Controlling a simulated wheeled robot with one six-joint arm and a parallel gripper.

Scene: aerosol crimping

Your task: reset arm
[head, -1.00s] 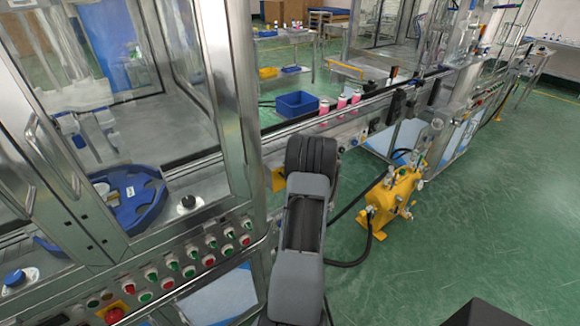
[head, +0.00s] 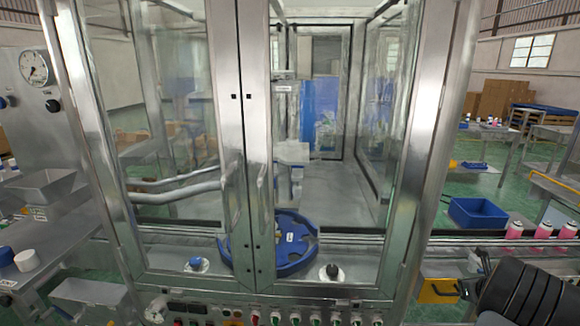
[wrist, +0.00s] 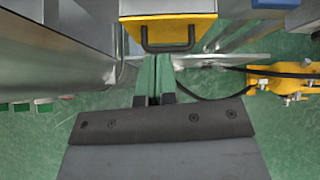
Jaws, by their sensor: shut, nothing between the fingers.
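My gripper (wrist: 154,64) shows in the wrist view with its two fingers together and nothing between them. Its fingertips point toward a yellow box with a black handle (wrist: 168,32), with green floor below. I cannot tell whether they touch it. In the head view a dark part of my arm is at the lower right, beside the machine; the fingers are not visible there.
A glass-doored metal machine (head: 252,150) fills the middle, with a blue star wheel (head: 290,262) inside and a button panel below. A conveyor with pink cans (head: 543,230) and a blue bin (head: 477,213) are right. Yellow equipment (wrist: 285,78) stands on the floor.

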